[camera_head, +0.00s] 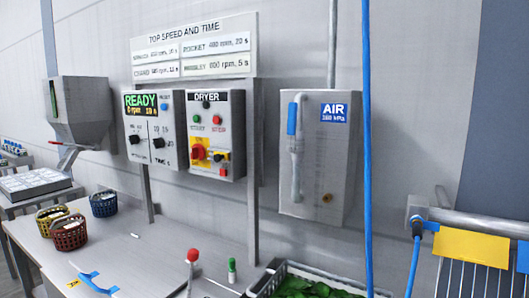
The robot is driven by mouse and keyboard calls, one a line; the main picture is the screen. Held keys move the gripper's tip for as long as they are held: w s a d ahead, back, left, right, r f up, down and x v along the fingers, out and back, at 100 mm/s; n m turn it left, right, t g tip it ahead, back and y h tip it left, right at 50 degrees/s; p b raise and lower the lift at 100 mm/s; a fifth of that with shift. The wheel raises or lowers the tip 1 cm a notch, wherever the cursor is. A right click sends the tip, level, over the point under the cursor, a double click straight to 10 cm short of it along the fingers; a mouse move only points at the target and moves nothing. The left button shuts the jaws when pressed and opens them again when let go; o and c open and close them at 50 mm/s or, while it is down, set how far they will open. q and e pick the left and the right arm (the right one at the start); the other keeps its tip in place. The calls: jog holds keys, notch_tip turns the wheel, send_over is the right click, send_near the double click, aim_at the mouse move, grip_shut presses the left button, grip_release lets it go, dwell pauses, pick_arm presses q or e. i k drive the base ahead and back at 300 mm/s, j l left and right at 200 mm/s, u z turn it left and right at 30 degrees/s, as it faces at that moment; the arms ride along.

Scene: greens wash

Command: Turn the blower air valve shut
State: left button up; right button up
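A grey air panel (325,215) marked AIR 160 kPa hangs on the wall right of centre. A blue handle (292,118) stands upright along the grey pipe (297,165) on its left side. A small brass fitting (327,198) sits low on the panel. At the right, a blue fitting (428,225) lies on the end of a grey horizontal bar, with a blue hose (412,268) hanging from it. I cannot tell for certain which of these blue parts is the blower air valve. Neither of my grippers is in view.
The dryer box (232,140) with a red-and-yellow switch stands left of the panel. A red-knobbed lever (192,256), a green-topped bottle (232,268) and a crate of greens (262,284) are below. A blue hose (367,130) hangs vertically just right of the panel.

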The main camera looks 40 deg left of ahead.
aim_at(293, 107)
jog(key=u, duration=0.95)
jog(key=i+u, duration=0.1)
jog(key=u, duration=0.25)
